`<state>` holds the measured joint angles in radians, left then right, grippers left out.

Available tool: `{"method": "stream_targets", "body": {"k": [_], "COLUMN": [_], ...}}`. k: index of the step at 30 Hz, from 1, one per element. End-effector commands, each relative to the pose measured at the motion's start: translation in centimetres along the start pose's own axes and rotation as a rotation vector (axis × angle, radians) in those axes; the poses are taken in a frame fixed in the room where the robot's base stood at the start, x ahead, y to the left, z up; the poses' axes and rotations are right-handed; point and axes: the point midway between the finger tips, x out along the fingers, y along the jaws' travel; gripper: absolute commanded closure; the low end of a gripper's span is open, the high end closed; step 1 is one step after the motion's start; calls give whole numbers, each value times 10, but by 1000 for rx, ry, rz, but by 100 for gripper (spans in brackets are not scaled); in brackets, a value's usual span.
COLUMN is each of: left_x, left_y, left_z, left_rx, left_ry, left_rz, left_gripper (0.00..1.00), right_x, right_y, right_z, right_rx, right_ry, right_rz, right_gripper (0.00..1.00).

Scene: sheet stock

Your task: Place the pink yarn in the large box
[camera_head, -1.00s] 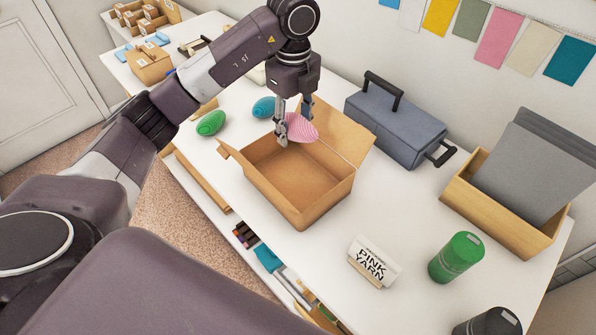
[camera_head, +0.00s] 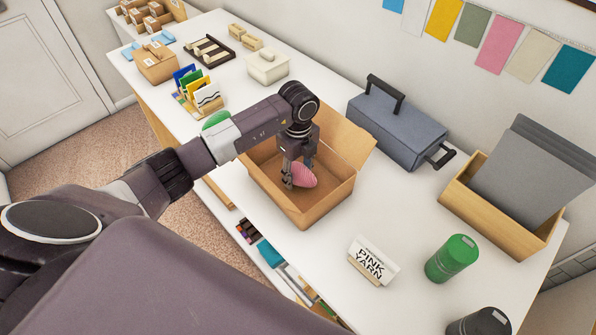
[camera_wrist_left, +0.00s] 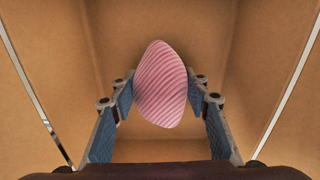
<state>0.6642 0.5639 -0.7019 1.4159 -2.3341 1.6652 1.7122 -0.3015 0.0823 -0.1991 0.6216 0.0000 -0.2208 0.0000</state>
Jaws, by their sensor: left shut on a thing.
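The pink yarn (camera_head: 303,176) is a ridged, egg-shaped ball. My left gripper (camera_head: 293,181) is shut on it and holds it inside the open cardboard box (camera_head: 326,203), below the rim. In the left wrist view the pink yarn (camera_wrist_left: 160,86) sits between the two blue finger pads (camera_wrist_left: 160,112), with the brown box interior (camera_wrist_left: 60,60) all around it. I cannot tell whether the yarn touches the box floor. My arm hides part of the box's left side. My right gripper is not in view.
A "PINK YARN" sign (camera_head: 374,262) and a green canister (camera_head: 452,258) stand to the right of the box. A grey-blue toolbox (camera_head: 396,130) stands behind it. A green ball (camera_head: 216,119) shows partly behind my arm. A wooden bin (camera_head: 497,217) stands at right.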

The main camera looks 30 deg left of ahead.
Motion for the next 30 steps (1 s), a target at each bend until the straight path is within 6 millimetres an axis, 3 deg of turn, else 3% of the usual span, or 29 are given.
{"method": "stream_targets", "body": {"k": [11,12,16,25,30], "left_x": [5,4,4,1,-15], "left_y": [0,0,0,0,-2], "left_z": [0,0,0,0,1], "left_rx": [1,1,0,0,1], "left_ry": [0,0,0,0,-2], "left_rz": [0,-1,0,0,-5], "left_gripper": [81,53,40,40,40], "right_x": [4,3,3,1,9], "right_y": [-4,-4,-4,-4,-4], "right_z": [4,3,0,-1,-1], "right_rx": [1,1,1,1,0], "right_ry": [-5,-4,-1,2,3], "right_rz": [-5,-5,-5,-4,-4], "right_gripper": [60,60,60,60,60]}}
